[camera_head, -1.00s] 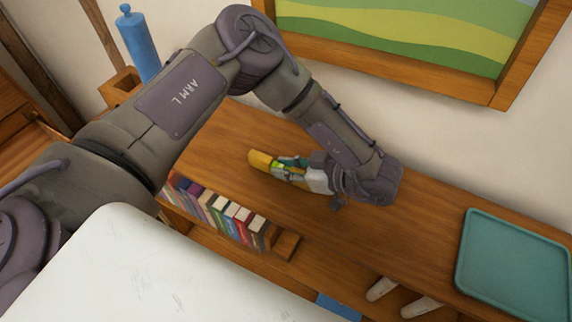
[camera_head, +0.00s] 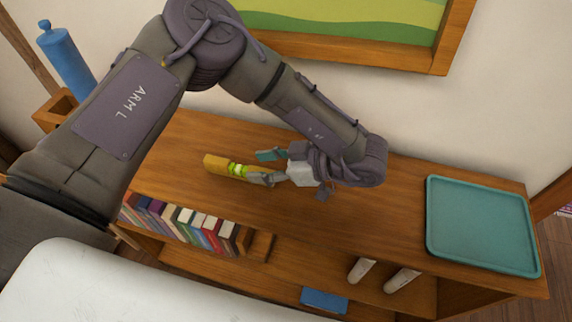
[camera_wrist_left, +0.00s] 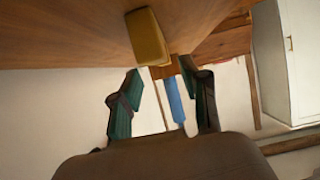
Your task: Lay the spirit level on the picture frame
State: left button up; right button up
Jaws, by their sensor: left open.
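The yellow spirit level (camera_head: 216,163), with a bright green vial, appears to lie on the wooden shelf top. In the left wrist view its yellow end (camera_wrist_left: 147,37) shows beyond the fingertips, against the wood. My left gripper (camera_head: 262,166) is open at the level's right end, its teal finger standing clear of the level. Its two fingers (camera_wrist_left: 166,85) are spread with nothing held between them in the wrist view. The wooden picture frame (camera_head: 437,58) hangs on the wall above the shelf, around a green landscape, partly cut off. My right gripper is not in view.
A teal tray (camera_head: 480,225) lies on the shelf's right end. Several books (camera_head: 185,222) stand in the shelf below, beside a blue object (camera_head: 324,300) and white rolls (camera_head: 402,280). A blue bottle (camera_head: 66,60) stands at the left. The shelf top before the tray is clear.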

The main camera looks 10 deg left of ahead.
pick_arm(q)
jog(key=b+v, duration=0.1)
jog(key=v, duration=0.6)
dwell(0.4)
